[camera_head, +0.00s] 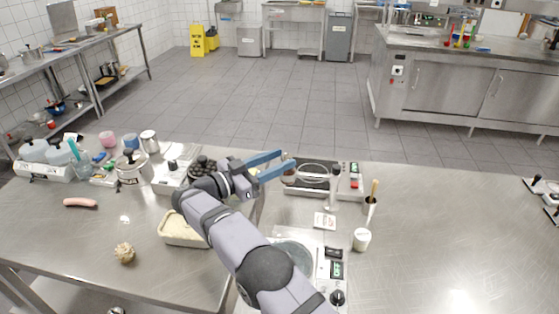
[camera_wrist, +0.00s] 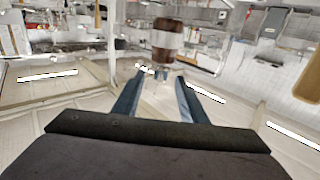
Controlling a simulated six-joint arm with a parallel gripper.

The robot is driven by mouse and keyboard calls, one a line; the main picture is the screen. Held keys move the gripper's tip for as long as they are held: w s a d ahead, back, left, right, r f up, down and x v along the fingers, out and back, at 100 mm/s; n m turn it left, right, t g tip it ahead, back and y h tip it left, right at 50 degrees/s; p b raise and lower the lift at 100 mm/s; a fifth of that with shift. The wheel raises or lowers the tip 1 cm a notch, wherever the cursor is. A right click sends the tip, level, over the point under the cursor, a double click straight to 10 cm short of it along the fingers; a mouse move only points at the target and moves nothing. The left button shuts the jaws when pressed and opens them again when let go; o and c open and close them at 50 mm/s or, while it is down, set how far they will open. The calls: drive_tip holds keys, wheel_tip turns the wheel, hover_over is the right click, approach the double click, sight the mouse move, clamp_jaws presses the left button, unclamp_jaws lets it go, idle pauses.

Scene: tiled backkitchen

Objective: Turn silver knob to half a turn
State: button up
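I cannot clearly make out a silver knob in either view. A small dark round knob (camera_head: 338,297) sits on a pale panel at the bottom of the head view, beside my arm; its finish is hard to tell. My gripper (camera_head: 287,159) is raised over the metal table, its two blue fingers apart and nothing visible between them. In the wrist view the open fingers (camera_wrist: 158,78) point towards a brown jar with a pale label (camera_wrist: 167,42), which appears beyond the fingertips. My arm hides part of the table and panel.
A hot plate (camera_head: 308,187) lies below and right of my gripper. A tray of pale grains (camera_head: 181,230), a kettle-like pot (camera_head: 132,169) and a sausage (camera_head: 80,203) are left. The right tabletop is mostly clear.

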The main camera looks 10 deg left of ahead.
drive_tip(key=s+d+r, duration=0.1)
drive_tip(key=d+r, duration=0.2)
drive_tip(key=r, duration=0.3)
drive_tip(key=s+d+r+t, duration=0.1)
drive_tip(key=d+r, duration=0.2)
drive_tip(key=r, duration=0.4)
drive_tip(key=s+d+r, duration=0.1)
drive_tip(key=d+r, duration=0.2)
drive_tip(key=r, duration=0.3)
drive_tip(key=w+a+f+n+t+y, duration=0.1)
drive_tip(key=a+f+n+t+y, duration=0.1)
drive_tip(key=a+f+n+y, duration=0.1)
drive_tip(key=w+a+f+n+t+y, duration=0.1)
drive_tip(key=a+f+n+y, duration=0.2)
drive_tip(key=f+y, duration=0.3)
wheel_tip(320, 180, down, 3)
drive_tip(key=shift+a+r+n+t, duration=0.2)
drive_tip(key=shift+a+n+t, duration=0.2)
drive_tip(key=shift+a, duration=0.2)
drive_tip(key=shift+f, duration=0.1)
